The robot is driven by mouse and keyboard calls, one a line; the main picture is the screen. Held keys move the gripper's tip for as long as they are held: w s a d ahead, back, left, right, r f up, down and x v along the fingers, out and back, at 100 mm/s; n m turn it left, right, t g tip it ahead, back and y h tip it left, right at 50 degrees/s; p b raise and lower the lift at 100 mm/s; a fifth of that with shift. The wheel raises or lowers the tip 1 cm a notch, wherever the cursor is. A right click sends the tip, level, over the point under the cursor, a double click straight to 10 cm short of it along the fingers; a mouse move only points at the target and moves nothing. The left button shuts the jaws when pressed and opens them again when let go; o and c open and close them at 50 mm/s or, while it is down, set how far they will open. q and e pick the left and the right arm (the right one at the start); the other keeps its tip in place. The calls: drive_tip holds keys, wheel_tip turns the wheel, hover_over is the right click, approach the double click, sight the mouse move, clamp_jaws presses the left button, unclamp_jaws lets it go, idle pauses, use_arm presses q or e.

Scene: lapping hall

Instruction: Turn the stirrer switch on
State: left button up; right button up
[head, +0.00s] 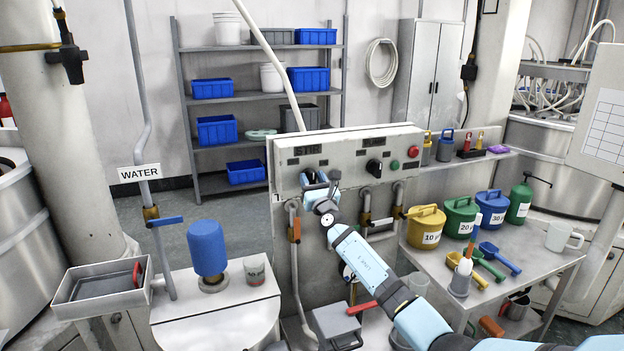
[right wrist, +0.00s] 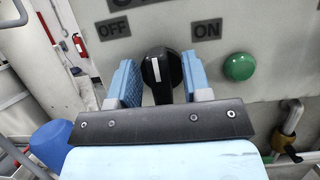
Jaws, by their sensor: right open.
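The stirrer switch (right wrist: 157,80) is a black knob with a white line, on the pale panel (head: 345,150) under the STIR label. In the right wrist view it sits between the OFF label and the ON label, its line close to upright. My right gripper (right wrist: 160,82) is open, with one blue finger on each side of the knob and narrow gaps; I cannot tell whether either touches it. In the head view the right gripper (head: 316,184) is at the panel and mostly hides the knob. My left gripper is not in view.
A green button (right wrist: 239,67) is right of the switch. A second black knob (head: 374,167) and a red button (head: 414,151) are farther right. Pipes with valve handles hang below. The side table (head: 535,265) holds lidded tubs and scoops. A blue cylinder (head: 207,247) stands at left.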

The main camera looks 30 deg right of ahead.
drive_tip(key=shift+w+d+r, duration=0.1)
drive_tip(key=shift+w, duration=0.2)
clamp_jaws()
